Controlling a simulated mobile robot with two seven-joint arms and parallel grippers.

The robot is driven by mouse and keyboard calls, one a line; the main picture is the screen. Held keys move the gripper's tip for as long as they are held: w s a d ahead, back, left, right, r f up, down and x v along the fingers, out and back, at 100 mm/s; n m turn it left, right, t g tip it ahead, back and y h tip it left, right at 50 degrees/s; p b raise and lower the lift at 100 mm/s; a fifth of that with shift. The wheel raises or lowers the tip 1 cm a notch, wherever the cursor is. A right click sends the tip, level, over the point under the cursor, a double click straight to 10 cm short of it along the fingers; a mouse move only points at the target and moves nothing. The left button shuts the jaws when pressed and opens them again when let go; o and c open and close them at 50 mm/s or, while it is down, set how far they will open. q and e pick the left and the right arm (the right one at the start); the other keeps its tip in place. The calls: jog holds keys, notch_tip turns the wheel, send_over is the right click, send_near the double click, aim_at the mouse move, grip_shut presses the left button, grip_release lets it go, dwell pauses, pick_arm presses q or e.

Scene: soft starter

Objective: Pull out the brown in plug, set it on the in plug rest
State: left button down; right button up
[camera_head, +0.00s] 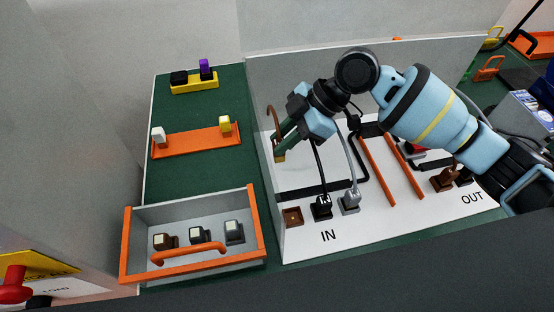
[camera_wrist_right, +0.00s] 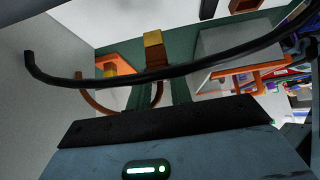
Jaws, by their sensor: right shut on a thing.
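My right gripper (camera_head: 282,148) is shut on the brown plug (camera_head: 279,154), held in the air above the left end of the white panel. Its brown cable (camera_head: 270,117) arcs up behind it. In the right wrist view the brown plug (camera_wrist_right: 155,50) shows beyond the fingers, with the cable curving below it. The brown socket (camera_head: 292,217) at the left of the IN row is empty. A black plug (camera_head: 321,207) and a grey plug (camera_head: 350,201) sit beside it. Which piece is the in plug rest is not certain. My left gripper is not in view.
Left of the panel, an orange plate (camera_head: 190,142) carries a white and a yellow block. Behind it is a yellow holder (camera_head: 194,85) with black and purple pieces. An orange-edged tray (camera_head: 258,225) holds three plugs. Brown plugs (camera_head: 445,180) sit near OUT. Green surface between plate and tray is clear.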

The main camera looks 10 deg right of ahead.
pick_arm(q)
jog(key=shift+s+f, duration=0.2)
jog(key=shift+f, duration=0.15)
pick_arm(e)
jog(key=shift+w, duration=0.85)
pick_arm(q)
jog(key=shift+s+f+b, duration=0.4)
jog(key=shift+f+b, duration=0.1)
jog(key=shift+b, duration=0.05)
pick_arm(e)
jog(key=shift+f, duration=1.7)
jog(key=o, duration=1)
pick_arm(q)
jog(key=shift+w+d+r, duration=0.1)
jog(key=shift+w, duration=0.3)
pick_arm(e)
jog(key=v, duration=0.7)
jog(key=shift+d+r, duration=0.25)
jog(key=shift+r, duration=0.05)
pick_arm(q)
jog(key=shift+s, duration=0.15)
